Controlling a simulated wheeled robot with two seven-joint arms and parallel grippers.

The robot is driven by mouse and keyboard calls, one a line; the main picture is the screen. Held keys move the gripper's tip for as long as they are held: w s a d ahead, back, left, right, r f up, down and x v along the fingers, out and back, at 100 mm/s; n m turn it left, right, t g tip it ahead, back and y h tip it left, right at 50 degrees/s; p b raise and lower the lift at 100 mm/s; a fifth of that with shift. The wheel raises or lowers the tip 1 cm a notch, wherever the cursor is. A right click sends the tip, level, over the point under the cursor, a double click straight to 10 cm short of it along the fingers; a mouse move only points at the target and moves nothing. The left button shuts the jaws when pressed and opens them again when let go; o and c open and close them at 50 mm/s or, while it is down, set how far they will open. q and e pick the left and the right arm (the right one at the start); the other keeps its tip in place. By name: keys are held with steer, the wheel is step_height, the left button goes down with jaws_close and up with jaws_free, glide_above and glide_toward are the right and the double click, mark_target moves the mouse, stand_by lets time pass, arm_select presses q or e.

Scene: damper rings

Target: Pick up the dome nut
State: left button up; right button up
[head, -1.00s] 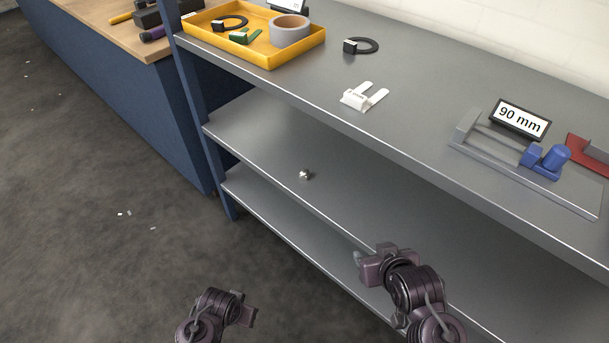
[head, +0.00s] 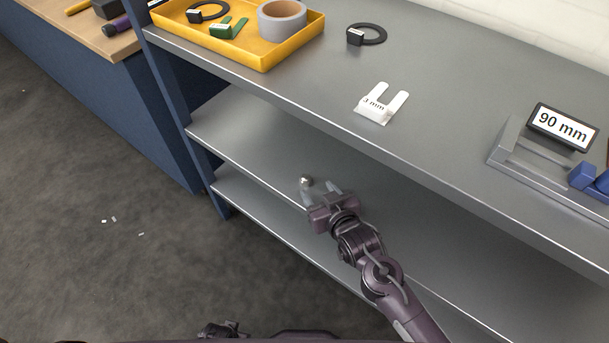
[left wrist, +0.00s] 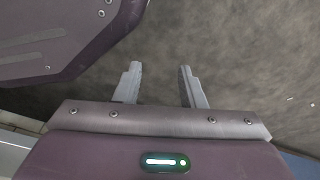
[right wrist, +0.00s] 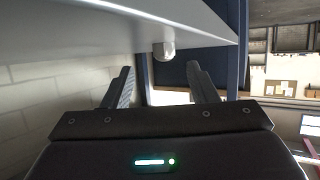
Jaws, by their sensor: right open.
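The dome nut (head: 306,182) is a small shiny metal piece on the middle shelf, near its front edge. My right gripper (head: 320,191) is open and empty, its fingers pointing at the nut. In the right wrist view the dome nut (right wrist: 163,50) shows against the shelf, beyond and between the two spread fingers (right wrist: 161,85), not held. That view appears upside down, with the shelf at the top. My left gripper (left wrist: 159,82) is open and empty over the floor. In the head view only a bit of the left arm shows at the bottom edge.
The top shelf (head: 300,75) overhangs the middle shelf (head: 240,135). On it are a yellow tray (head: 262,58) with rings and tape, a black ring (head: 372,35), a white forked piece (head: 381,103) and a grey fixture marked 90 mm (head: 520,152). A blue post (head: 165,80) stands left.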

mark_target(308, 182)
steer(key=x, duration=0.5)
steer(key=shift+a, duration=0.35)
steer(key=c, duration=1.1)
